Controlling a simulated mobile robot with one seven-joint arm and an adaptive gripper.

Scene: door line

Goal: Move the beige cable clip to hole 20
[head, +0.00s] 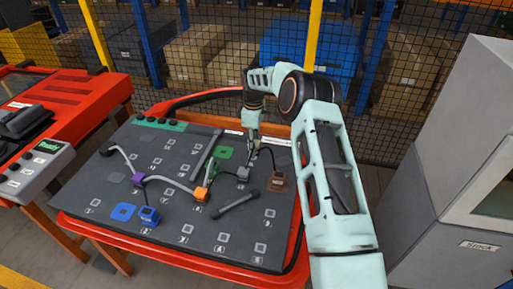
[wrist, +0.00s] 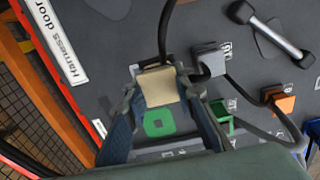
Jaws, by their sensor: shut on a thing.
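The beige cable clip (wrist: 157,84) is between the two fingertips of my gripper (wrist: 158,92) in the wrist view, and the gripper is shut on it. A dark cable runs up from the clip. A green square mark (wrist: 160,123) shows on the board just below the clip. In the head view my gripper (head: 254,140) is over the back right part of the dark board (head: 120,215); the beige clip cannot be made out there. Square hole marks are spread over the board. Their numbers are too small to read, so I cannot tell which is hole 20.
A grey clip (head: 243,174) stands close to my gripper, with a brown clip (head: 277,184) to its right. Orange (head: 200,194), purple (head: 138,180) and blue (head: 149,215) clips stand farther left, with a grey cable among them.

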